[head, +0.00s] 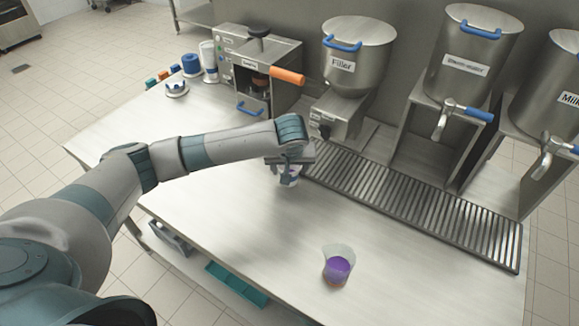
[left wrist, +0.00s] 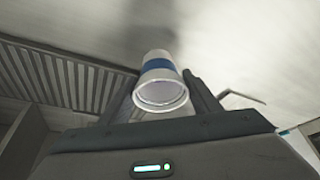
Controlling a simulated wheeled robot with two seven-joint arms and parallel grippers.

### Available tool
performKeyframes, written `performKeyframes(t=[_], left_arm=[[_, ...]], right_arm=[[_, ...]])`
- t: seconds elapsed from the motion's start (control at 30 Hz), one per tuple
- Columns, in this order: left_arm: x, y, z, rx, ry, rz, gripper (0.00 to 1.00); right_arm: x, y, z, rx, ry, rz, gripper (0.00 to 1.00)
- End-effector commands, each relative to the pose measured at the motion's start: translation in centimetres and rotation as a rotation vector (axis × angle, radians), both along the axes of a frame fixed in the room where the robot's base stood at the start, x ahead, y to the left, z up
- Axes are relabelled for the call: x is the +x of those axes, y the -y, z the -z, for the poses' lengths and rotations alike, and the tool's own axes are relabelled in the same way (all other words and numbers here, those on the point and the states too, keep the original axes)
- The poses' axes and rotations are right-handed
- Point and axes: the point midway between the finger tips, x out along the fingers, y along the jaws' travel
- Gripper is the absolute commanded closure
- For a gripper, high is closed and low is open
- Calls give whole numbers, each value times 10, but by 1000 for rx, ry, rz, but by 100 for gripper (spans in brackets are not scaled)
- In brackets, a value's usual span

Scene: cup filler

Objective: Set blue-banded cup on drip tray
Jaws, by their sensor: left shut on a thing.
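My left gripper (head: 290,166) is shut on the blue-banded cup (head: 288,179), a white cup mostly hidden under the hand in the head view. In the left wrist view the cup (left wrist: 159,88) shows its blue band and pale rim between the fingers (left wrist: 165,103). The slatted metal drip tray (head: 425,208) runs along the counter just right of the gripper. It also shows at the left of the left wrist view (left wrist: 62,78). The cup appears beside the tray's left end. I cannot tell whether it touches the counter. My right gripper is not in view.
A clear cup with purple contents (head: 338,266) stands on the counter's front part. The filler (head: 345,75) and two tapped dispensers stand behind the tray. A machine with an orange handle (head: 287,76) stands at the back left. The counter's middle (head: 230,215) is clear.

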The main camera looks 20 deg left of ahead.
Motion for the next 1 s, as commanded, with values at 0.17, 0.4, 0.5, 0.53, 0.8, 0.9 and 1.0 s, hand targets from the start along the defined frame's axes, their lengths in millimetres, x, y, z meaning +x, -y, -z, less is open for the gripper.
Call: performKeyframes(t=[0.17, 0.4, 0.5, 0.53, 0.8, 0.9, 1.0], left_arm=[[0, 0, 1, 0, 0, 0, 65], [0, 0, 2, 0, 0, 0, 24], [0, 0, 2, 0, 0, 0, 24], [0, 0, 2, 0, 0, 0, 24], [-1, 1, -3, -1, 2, 2, 24], [-4, 3, -11, -1, 2, 2, 24], [-9, 5, -23, -2, 2, 1, 24]], right_arm=[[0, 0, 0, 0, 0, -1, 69], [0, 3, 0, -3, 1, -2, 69], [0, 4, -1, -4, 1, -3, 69], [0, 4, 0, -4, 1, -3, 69], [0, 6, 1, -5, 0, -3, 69], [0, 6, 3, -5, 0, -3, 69], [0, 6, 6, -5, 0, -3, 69]])
